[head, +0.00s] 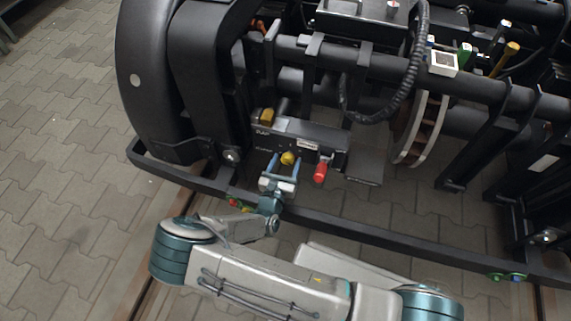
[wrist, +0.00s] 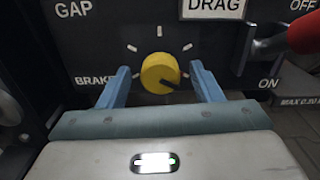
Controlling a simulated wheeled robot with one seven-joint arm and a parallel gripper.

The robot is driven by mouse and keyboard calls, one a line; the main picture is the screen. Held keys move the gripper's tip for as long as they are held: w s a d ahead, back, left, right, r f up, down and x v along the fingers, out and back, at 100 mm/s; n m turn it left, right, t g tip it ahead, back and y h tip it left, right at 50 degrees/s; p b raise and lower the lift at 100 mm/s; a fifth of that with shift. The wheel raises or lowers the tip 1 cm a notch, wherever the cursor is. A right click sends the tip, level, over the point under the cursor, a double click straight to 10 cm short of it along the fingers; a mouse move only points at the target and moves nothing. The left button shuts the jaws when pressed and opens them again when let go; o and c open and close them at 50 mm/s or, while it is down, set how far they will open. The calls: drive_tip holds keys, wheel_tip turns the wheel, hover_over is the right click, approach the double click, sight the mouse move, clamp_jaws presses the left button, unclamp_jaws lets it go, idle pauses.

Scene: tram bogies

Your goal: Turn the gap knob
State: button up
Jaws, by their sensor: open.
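The gap knob (wrist: 160,72) is a round yellow knob with a dark pointer mark, on a black panel beside the printed word GAP. Its pointer faces the lower right, and white tick marks ring its upper side. In the head view the yellow knob (head: 288,158) sits on the front of the black box. My gripper (wrist: 160,82) is open, with its blue fingers on the left and right of the knob. Small gaps show between the fingers and the knob. My gripper also shows in the head view (head: 285,165), at the panel.
A red-handled lever (head: 320,171) stands right of the knob; its red end also shows in the wrist view (wrist: 304,33), near ON and OFF labels. A DRAG label (wrist: 214,8) is above right. A black frame bar (head: 350,237) runs below the panel.

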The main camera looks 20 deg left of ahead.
drive_tip(key=shift+w, duration=0.25)
drive_tip(key=c, duration=1)
